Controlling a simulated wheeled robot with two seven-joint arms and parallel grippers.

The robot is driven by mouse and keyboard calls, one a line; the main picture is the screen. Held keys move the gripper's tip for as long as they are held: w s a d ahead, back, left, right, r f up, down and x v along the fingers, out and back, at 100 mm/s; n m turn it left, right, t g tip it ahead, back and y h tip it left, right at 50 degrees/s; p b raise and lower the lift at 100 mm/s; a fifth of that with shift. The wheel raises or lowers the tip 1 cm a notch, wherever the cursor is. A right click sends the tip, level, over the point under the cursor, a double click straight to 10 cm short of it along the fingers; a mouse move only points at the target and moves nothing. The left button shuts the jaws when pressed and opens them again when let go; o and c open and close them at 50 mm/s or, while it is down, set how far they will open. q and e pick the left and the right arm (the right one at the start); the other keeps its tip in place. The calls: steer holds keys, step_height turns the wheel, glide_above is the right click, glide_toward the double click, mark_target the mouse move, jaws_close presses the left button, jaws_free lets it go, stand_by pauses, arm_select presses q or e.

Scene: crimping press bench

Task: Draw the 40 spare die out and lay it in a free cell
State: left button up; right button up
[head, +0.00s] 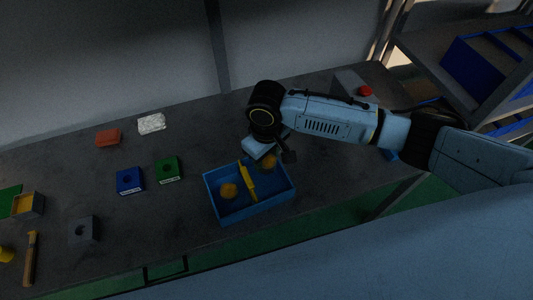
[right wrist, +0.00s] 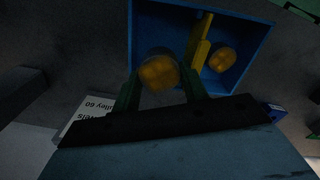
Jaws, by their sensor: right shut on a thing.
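My right gripper (head: 272,153) is shut on a rounded orange-yellow piece (head: 269,162) over the right part of a blue tray (head: 255,208). In the right wrist view the piece (right wrist: 158,71) sits between the fingertips (right wrist: 158,84). I cannot tell whether it touches the tray floor. A yellow divider (head: 247,180) crosses the tray, and a similar orange piece (head: 228,191) lies on its other side. A blue block (head: 130,180), a green block (head: 168,170) and a grey block (head: 84,231) stand left of the tray. No 40 marking is legible. My left gripper is out of view.
A red-brown block (head: 108,137) and a crumpled white piece (head: 152,123) lie at the back. A wooden-handled tool (head: 31,258) and a yellow-sided box (head: 28,205) are at the far left. A red button (head: 365,90) sits behind my right arm. The bench between blocks is clear.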

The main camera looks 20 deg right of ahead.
mark_target(267, 168)
steer(key=shift+f+b, duration=1.55)
steer(key=shift+f, duration=2.2)
steer(key=o, duration=1.2)
steer(key=shift+r+p, duration=0.95)
steer(key=shift+p, duration=0.35)
